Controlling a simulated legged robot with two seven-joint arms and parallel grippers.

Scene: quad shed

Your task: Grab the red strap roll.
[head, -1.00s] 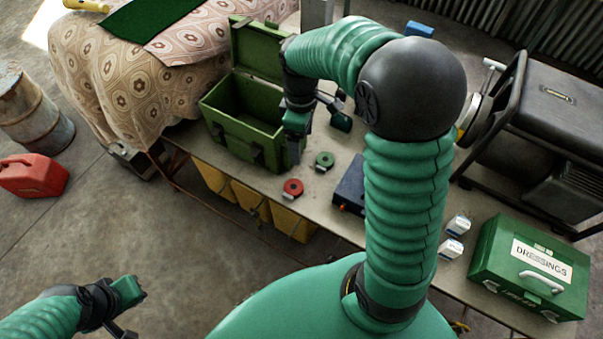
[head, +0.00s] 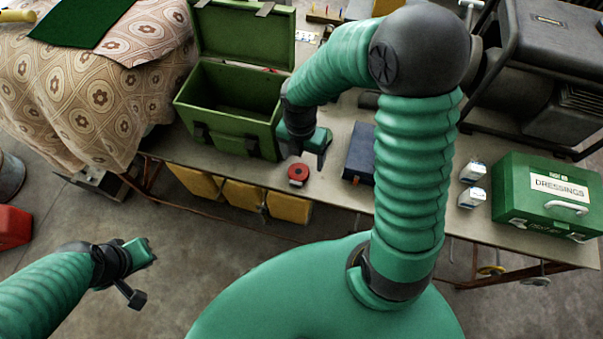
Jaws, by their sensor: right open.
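The red strap roll (head: 298,174) lies on the bench near its front edge, just right of the green box. It is a small red disc with a dark centre. My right gripper (head: 309,154) is open just behind and above the roll in the picture, with its fingers pointing down. No contact with the roll shows. My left gripper (head: 142,274) is open and empty, low at the left over the floor, away from the bench.
An open green box (head: 228,105) stands left of the roll. A dark blue case (head: 359,152) lies to its right. Two small white cartons (head: 472,185) and a green dressings box (head: 542,196) stand further right. Yellow containers (head: 243,195) sit under the bench.

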